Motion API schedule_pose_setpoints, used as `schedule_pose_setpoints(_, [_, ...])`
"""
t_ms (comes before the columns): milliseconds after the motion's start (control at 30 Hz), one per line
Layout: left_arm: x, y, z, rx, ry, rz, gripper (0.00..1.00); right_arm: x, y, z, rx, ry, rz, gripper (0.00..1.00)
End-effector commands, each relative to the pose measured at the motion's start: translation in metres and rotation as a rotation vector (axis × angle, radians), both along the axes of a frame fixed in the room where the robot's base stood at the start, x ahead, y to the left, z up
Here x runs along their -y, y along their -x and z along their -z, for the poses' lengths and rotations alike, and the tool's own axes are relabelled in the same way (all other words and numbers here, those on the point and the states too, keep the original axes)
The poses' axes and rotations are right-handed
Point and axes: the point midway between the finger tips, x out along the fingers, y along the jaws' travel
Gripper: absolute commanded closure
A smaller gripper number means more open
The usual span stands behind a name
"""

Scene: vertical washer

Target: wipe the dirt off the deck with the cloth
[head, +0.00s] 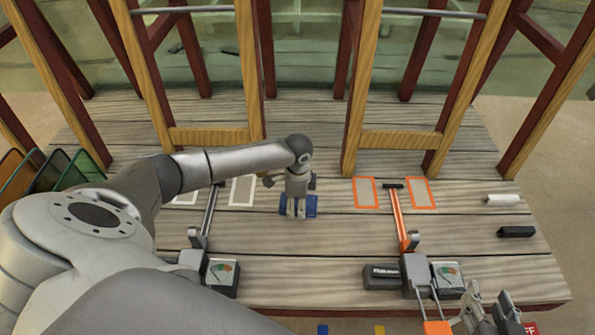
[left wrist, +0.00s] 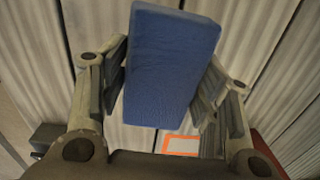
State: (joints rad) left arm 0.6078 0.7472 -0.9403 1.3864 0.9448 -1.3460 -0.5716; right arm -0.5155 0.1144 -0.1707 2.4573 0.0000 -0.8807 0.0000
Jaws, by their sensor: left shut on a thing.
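The deck (head: 330,238) is a platform of grey wooden planks. My left gripper (head: 298,209) is over the middle of the deck, pointing down and shut on a blue cloth (head: 312,205). The cloth looks like a thick block; in the left wrist view (left wrist: 168,62) it sits between the two fingers. I cannot tell whether it touches the planks. I cannot make out a clear patch of dirt; the gripper and cloth hide the planks beneath them. My right gripper (head: 490,314) is at the bottom right, by the deck's front edge, fingers apart and empty.
White-framed patches (head: 242,190) and a grey lever tool (head: 208,215) lie left of the cloth. Orange-framed patches (head: 366,193) and an orange lever tool (head: 398,220) lie right. Wooden frames (head: 210,135) stand behind. White (head: 502,200) and black (head: 516,232) blocks lie far right.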

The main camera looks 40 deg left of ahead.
Motion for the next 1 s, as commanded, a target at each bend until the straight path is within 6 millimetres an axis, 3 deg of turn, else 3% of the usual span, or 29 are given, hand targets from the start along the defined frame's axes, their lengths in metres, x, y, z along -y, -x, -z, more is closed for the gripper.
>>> schedule_pose_setpoints(1000, [0.001,0.002,-0.015,0.000,0.000,-0.003,0.62,0.026,0.070,0.052,-0.424,0.095,0.031,0.60])
